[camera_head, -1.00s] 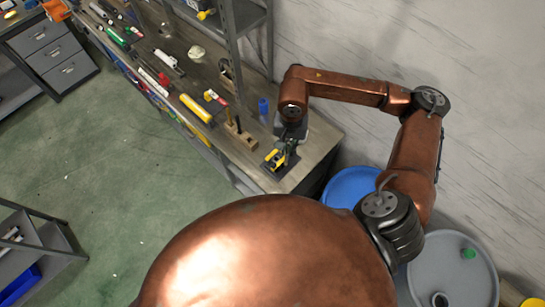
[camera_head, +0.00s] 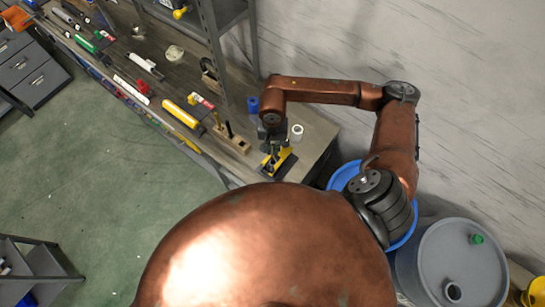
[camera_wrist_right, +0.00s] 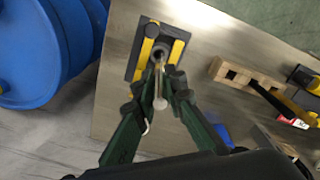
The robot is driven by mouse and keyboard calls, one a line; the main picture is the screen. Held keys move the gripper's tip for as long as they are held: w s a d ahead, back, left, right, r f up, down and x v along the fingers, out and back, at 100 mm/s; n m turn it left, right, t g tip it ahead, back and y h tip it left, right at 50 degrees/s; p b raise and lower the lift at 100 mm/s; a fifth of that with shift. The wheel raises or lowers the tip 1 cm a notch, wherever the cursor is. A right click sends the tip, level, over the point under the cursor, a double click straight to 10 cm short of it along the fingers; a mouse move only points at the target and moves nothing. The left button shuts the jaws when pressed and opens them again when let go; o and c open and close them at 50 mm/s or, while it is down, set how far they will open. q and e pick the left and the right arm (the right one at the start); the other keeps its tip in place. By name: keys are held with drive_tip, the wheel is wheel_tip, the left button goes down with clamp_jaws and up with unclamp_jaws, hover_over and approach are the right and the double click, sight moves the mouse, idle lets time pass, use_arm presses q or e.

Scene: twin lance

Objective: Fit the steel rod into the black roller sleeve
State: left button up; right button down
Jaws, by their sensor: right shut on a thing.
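My right gripper (camera_wrist_right: 160,88) is shut on the slim steel rod (camera_wrist_right: 159,100), whose rounded near end sticks out between the dark green fingers. The black roller sleeve (camera_wrist_right: 160,49) shows as a dark round opening in a yellow and black holder (camera_wrist_right: 178,50) on the bench, just beyond the fingertips. The rod's far end points at the sleeve; I cannot tell whether it is inside. In the head view my right gripper (camera_head: 271,146) is low over the holder (camera_head: 288,163) near the bench's end. My left gripper is not in view.

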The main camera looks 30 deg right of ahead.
sight(273, 156)
wheel_tip(273, 156, down, 6)
drive_tip(key=shift+b, duration=0.85)
drive_tip(key=shift+f, duration=0.2)
drive_tip(key=shift+s, duration=0.1)
drive_tip(key=c, duration=2.5)
unclamp_jaws()
drive_tip(key=shift+f+b, duration=0.15)
drive_tip(key=shift+b, duration=0.15)
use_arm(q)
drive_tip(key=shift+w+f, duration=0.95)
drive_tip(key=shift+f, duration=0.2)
use_arm(e)
drive_tip(key=o, duration=0.5)
